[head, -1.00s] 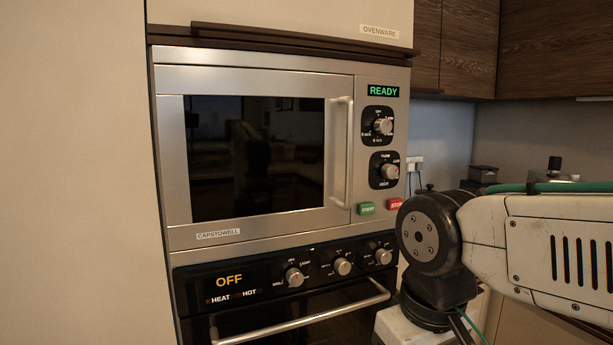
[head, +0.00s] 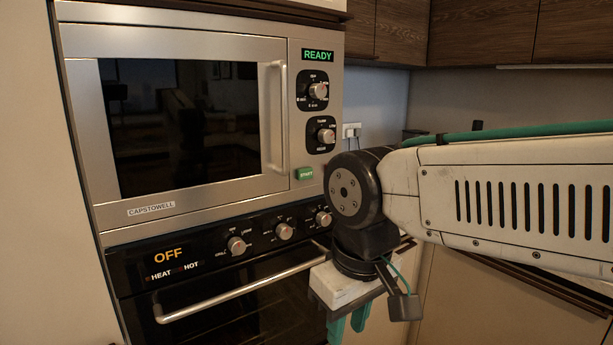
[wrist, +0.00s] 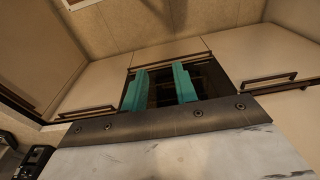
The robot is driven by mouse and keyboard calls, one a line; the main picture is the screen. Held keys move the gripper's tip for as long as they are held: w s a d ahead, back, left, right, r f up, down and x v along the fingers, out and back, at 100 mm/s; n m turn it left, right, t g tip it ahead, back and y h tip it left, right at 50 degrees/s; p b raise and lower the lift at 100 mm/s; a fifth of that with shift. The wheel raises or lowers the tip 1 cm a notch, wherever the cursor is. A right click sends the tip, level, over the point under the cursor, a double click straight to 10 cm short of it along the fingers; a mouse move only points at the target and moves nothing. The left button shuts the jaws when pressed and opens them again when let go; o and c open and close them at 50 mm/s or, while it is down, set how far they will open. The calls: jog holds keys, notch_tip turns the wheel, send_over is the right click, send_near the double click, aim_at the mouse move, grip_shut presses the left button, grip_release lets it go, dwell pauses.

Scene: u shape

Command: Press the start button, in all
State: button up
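The green START button (head: 305,173) is on the right panel of the silver microwave (head: 275,45), below two knobs. The microwave door is shut and its display (head: 318,55) reads READY. My gripper (head: 349,323) hangs low, below and to the right of the button, apart from it. Its teal fingers point down in the head view. In the wrist view my gripper (wrist: 160,88) has its two fingers apart with nothing between them, so it is open. The red STOP button is hidden behind my arm.
Below the microwave is an oven with an OFF display (head: 168,256), several knobs and a long bar handle (head: 240,290) that sticks out near my gripper. The microwave handle (head: 277,118) also sticks out. Cabinets with dark handles (wrist: 269,80) show in the wrist view.

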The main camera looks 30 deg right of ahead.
grip_shut()
dwell(1.4)
